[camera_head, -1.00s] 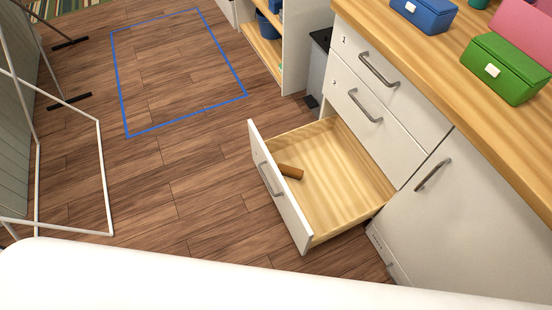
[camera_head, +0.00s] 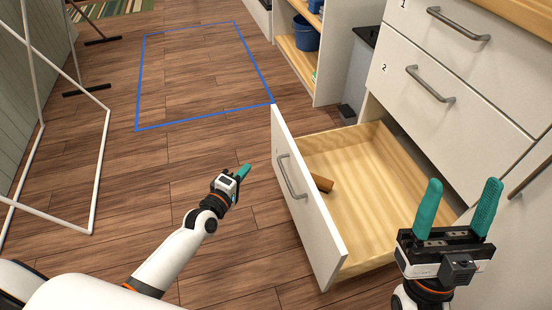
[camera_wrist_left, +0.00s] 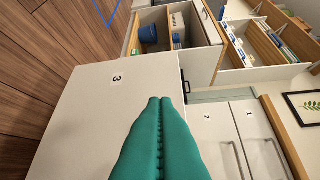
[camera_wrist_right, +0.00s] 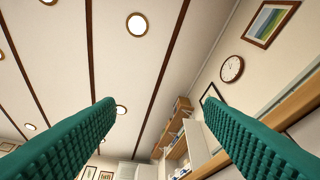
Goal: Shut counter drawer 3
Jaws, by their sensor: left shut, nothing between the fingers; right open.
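Counter drawer 3 (camera_head: 304,215) is pulled far out below drawers 1 and 2, with a grey bar handle (camera_head: 291,177) on its white front. A brown block-like item (camera_head: 322,183) lies inside near the front. In the left wrist view the drawer front (camera_wrist_left: 92,108) shows its label "3". My left gripper (camera_head: 244,171) is shut and empty, to the left of the drawer front; the head view shows a gap between them. My right gripper (camera_head: 458,208) is open and empty, pointing up, in front of the cabinet at the right.
Drawer 1 (camera_head: 480,62) and drawer 2 (camera_head: 440,112) are shut above. A grey bin (camera_head: 352,75) and an open shelf (camera_head: 297,53) stand beyond the drawer. A white metal frame (camera_head: 100,160) stands at the left. The floor with the blue outline (camera_head: 205,122) is clear.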

